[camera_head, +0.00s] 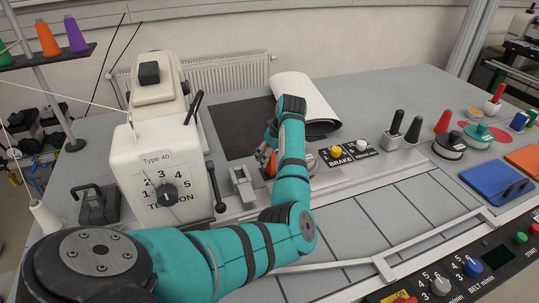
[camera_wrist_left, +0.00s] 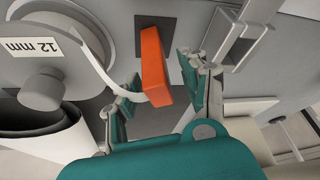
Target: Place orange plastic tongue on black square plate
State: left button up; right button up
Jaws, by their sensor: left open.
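The orange plastic tongue (camera_wrist_left: 153,65) shows in the wrist view as an upright-looking block between my left fingers. Its upper end overlaps the black square plate (camera_wrist_left: 176,33) in the picture; I cannot tell whether they touch. My left gripper (camera_wrist_left: 161,72) is open, with one finger on each side of the tongue and visible gaps. In the head view, my left gripper (camera_head: 268,147) hangs beside the sewing machine, with a bit of orange at its fingers. My arm hides most of that spot. The right gripper is not in view.
The white sewing machine (camera_head: 157,165) stands close to the left of the gripper. A grey clamp-like part (camera_head: 242,182) is just below it. A 12 mm reel (camera_wrist_left: 42,88) with white tape is near the left finger. The brake panel (camera_head: 347,154) lies to the right.

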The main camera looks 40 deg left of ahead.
pick_arm(q)
jog(key=shift+r, duration=0.1)
jog(key=shift+d+r, duration=0.15)
jog(key=shift+r, duration=0.15)
jog(key=b+v, duration=0.2)
jog(key=v, duration=0.9)
jog(key=shift+r, duration=0.25)
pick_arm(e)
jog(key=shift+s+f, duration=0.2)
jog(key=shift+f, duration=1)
pick_arm(q)
jog(key=shift+d, duration=0.1)
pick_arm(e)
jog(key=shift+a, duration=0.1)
